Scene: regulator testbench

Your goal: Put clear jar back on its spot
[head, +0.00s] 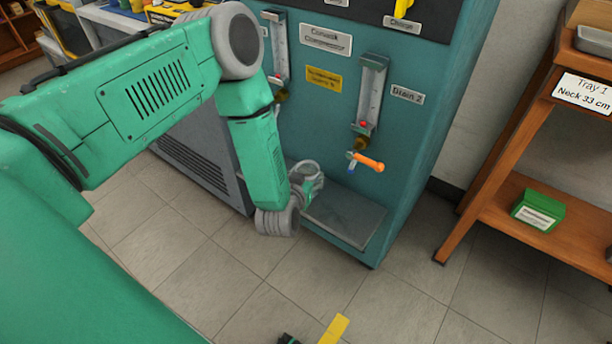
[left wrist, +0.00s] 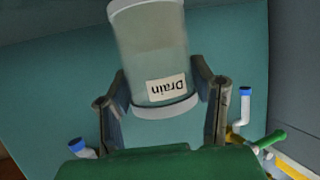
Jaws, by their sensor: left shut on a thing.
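The clear jar (left wrist: 150,45) fills the upper middle of the left wrist view. It has grey rims and a white label reading "Drain", upside down in that picture. My left gripper (left wrist: 163,98) is shut on it, with one finger on each side. In the head view my left gripper (head: 305,183) is low in front of the teal cabinet (head: 415,135), at the left end of a grey ledge (head: 345,216). A pale round rim shows there, but I cannot tell whether it is the jar's.
A valve with an orange handle (head: 367,162) sticks out above the ledge, under a gauge (head: 369,95) beside the label "Drain 2". A wooden shelf (head: 525,190) with a green box (head: 538,210) stands at right. Tiled floor in front is mostly clear.

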